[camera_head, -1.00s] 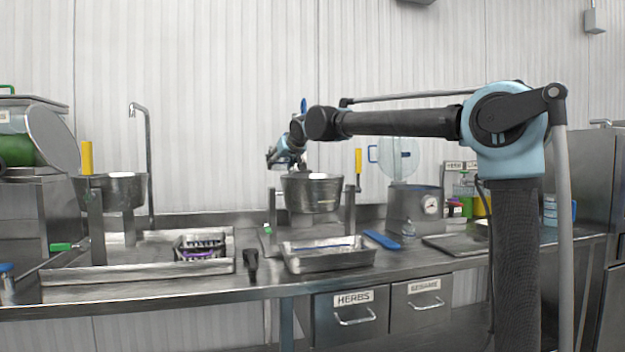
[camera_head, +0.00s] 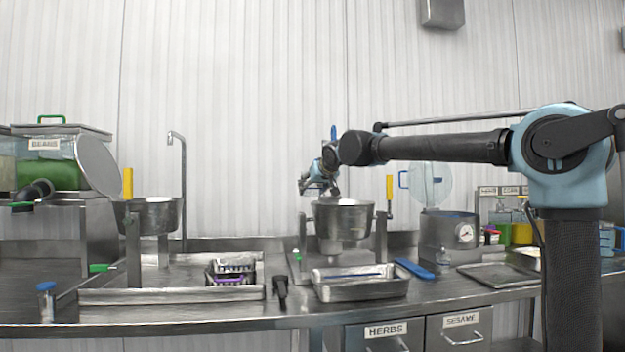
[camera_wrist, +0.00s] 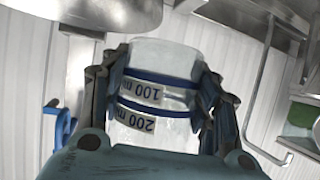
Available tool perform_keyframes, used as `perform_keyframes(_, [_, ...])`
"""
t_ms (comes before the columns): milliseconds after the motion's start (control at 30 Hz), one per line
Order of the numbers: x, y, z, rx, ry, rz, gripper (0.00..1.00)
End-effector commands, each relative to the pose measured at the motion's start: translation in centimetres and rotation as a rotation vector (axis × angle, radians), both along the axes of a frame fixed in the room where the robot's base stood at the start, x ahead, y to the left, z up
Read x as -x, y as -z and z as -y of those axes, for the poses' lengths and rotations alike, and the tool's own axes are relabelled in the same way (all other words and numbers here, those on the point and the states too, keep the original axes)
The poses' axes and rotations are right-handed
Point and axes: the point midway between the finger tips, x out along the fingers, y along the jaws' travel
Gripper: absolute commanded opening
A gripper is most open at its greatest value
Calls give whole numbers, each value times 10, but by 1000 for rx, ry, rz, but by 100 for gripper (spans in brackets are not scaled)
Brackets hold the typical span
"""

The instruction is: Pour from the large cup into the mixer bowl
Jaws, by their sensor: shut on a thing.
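My gripper (camera_head: 318,186) is at the left end of my outstretched arm, just above and left of the rim of a steel bowl (camera_head: 342,220) on a stand, which I take as the mixer bowl. In the wrist view, my gripper (camera_wrist: 155,100) is shut around a clear, whitish cup (camera_wrist: 165,58) with blue bands and "100 m…" and "200 m…" labels. The wrist view is turned over, so the cup's tilt is hard to tell. In the head view the cup is mostly hidden by the gripper. No flow or contents can be made out.
A second steel bowl (camera_head: 158,218) stands left. A steel pan (camera_head: 360,291), a black-handled tool (camera_head: 280,290) and a blue-handled tool (camera_head: 413,268) lie on the counter. A tall tap (camera_head: 183,190) rises behind.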

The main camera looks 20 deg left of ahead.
Motion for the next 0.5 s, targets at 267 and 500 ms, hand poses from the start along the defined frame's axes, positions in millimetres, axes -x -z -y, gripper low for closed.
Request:
perform_keyframes(267, [18,-6,14,0,0,0,20])
perform_keyframes(500, [32,-10,26,0,-1,0,20])
